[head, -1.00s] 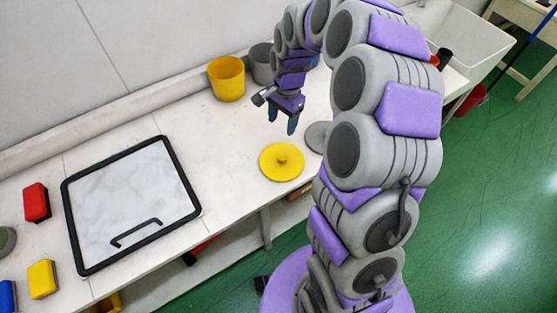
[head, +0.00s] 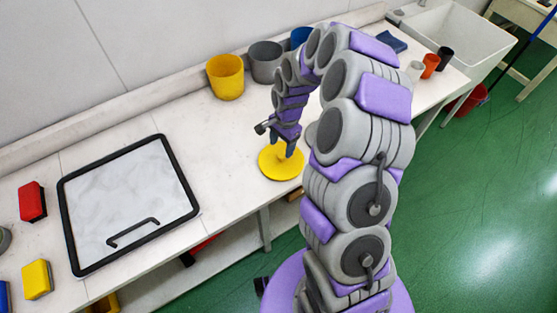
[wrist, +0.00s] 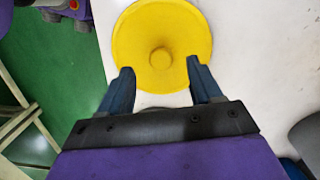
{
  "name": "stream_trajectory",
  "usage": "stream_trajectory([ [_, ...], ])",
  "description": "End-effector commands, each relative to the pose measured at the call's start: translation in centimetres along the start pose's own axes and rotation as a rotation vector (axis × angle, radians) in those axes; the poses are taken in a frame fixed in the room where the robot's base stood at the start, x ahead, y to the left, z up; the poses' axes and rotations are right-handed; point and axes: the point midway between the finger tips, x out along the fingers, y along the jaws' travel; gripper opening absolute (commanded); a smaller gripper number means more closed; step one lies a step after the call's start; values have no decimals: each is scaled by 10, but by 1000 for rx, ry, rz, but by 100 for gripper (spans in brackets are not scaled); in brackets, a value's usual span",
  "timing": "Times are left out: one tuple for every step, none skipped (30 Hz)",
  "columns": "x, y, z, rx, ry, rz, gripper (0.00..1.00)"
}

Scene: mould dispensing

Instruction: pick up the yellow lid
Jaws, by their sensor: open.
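The yellow lid (head: 280,164) is a flat disc with a round knob in its middle. It lies flat on the white bench near the front edge. In the wrist view the lid (wrist: 185,30) shows just beyond the fingertips, its knob centred between them. My gripper (head: 290,152) points down over the lid, and it also shows in the wrist view (wrist: 160,75). Its two dark blue fingers are spread with nothing between them. In the head view the fingers hide part of the lid and its knob.
A yellow pot (head: 225,77), a grey pot (head: 266,62) and a blue pot (head: 299,37) stand along the wall behind. A black-framed panel (head: 130,200) lies to the left. Red (head: 32,201) and yellow (head: 37,279) blocks lie further left. The bench between panel and lid is clear.

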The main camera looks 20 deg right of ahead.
Motion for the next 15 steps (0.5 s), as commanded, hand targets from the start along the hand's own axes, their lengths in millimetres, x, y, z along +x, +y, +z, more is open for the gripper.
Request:
stream_trajectory([
  [2,0,-1,1,-1,-1,64],
  [4,0,-2,1,-1,-1,64],
  [8,0,-2,1,-2,0,64],
  [11,-1,-1,1,-2,0,64],
  [16,-2,-1,0,-2,0,64],
  [22,-4,0,0,-1,1,64],
  [27,-5,1,1,1,2,64],
  [32,-6,1,1,2,2,64],
  [38,-6,1,0,2,3,64],
  [42,-6,2,0,3,4,64],
  [46,-6,3,-1,4,5,64],
  [50,-7,3,0,6,5,64],
  [52,-7,4,0,6,5,64],
  [53,-7,4,0,6,5,64],
  [53,-7,4,0,6,4,64],
])
